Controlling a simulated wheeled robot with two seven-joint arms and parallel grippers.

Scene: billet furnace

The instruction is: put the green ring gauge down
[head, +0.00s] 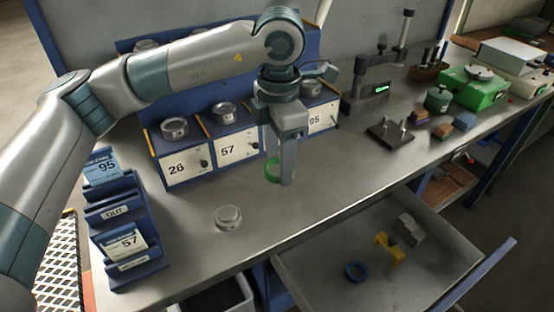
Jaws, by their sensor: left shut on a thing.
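My left gripper (287,180) comes in from the upper left and points down over the bench (330,190). It is shut on the green ring gauge (271,168), which shows as a green ring at the left side of the fingers. Part of the ring is hidden behind the fingers. The ring appears held above the bench top, in front of the blue rack; the exact gap cannot be told. My right gripper is not in view.
A blue rack with cards 26 (177,168), 57 (227,148) and 95 stands behind. A blue card holder (128,240) stands further left. An open drawer holds a blue ring (356,271) and yellow piece (388,246).

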